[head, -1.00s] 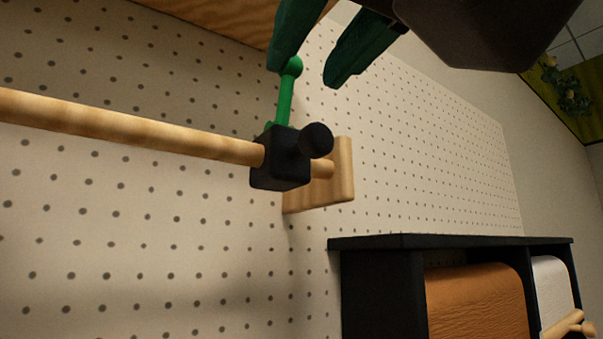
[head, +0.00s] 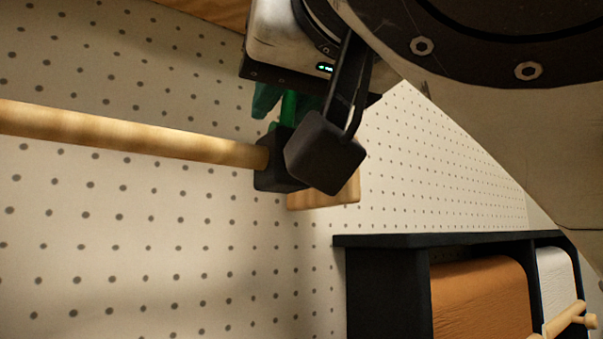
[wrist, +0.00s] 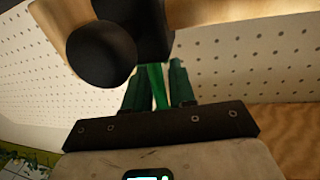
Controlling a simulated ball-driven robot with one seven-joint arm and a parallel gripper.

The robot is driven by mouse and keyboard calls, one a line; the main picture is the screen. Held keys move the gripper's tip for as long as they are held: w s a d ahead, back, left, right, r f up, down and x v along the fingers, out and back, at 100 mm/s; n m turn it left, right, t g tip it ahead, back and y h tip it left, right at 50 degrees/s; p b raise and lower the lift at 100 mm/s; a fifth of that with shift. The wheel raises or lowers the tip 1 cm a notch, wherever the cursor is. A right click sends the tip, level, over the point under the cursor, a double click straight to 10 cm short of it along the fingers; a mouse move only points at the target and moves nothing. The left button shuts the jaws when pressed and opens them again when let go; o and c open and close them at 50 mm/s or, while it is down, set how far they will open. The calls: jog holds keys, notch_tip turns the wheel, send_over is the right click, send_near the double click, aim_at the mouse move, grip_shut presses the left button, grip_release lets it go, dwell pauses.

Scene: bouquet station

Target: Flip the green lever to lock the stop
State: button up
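The stop is a black block (head: 272,168) on a wooden rod (head: 130,132) in front of the pegboard. Its round black knob (wrist: 101,55) shows in the wrist view. The green lever (head: 288,106) stands up from the block, and its upper part is hidden by my gripper in the head view. In the wrist view the lever (wrist: 157,84) lies between the two green fingers of my gripper (wrist: 159,84). A small gap shows between the lever and the right finger, so the fingers look open around it. My wrist parts hide some of the stop in the head view.
The rod's end sits at a wooden bracket (head: 335,192) on the pegboard (head: 130,230). Below right is a black rack (head: 385,290) with brown (head: 480,300) and white (head: 555,275) rolls. The pegboard below the rod is clear.

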grip_shut()
jog(key=shift+b, duration=0.4)
jog(key=shift+s+f+t+b, duration=0.2)
jog(key=shift+t+b, duration=0.2)
jog(key=shift+b, duration=0.85)
jog(key=shift+d+t+y+b, duration=0.15)
jog(key=shift+t+y+b, duration=0.25)
jog(key=shift+b, duration=0.65)
jog(key=shift+s+d+r+m+t+b, duration=0.1)
jog(key=shift+s+r+m+t+b, duration=0.2)
jog(key=shift+b, duration=0.4)
jog(key=shift+d+r+t, duration=0.1)
jog(key=shift+t, duration=0.2)
